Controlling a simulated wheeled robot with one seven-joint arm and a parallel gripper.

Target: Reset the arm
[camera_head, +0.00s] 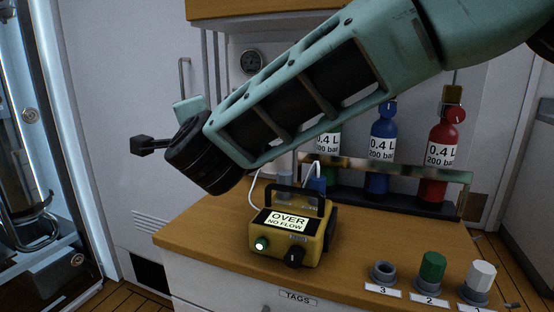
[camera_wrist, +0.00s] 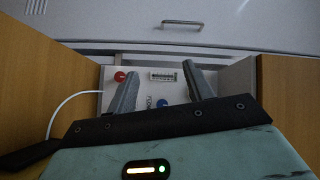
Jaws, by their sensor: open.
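My teal arm (camera_head: 320,95) reaches across the upper middle of the head view, down to the left, ending at a black ring-shaped wrist (camera_head: 203,155). My gripper (camera_wrist: 158,70) shows in the wrist view with two grey fingers spread apart and nothing between them. Behind the fingers is a white panel (camera_wrist: 143,86) with a red knob (camera_wrist: 120,77), a blue knob (camera_wrist: 164,103) and a small grille-like part. I cannot tell how far the fingers are from the panel. The fingers are not clearly visible in the head view.
A yellow device (camera_head: 318,235) reading "OVER NO FLOW" stands on the wooden counter (camera_head: 210,240). Blue (camera_head: 382,150) and red (camera_head: 441,160) bottles stand in a rack behind; a green one is partly hidden by my arm. Numbered holders, with a green cap (camera_head: 432,266) and white cap (camera_head: 481,274), sit front right.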

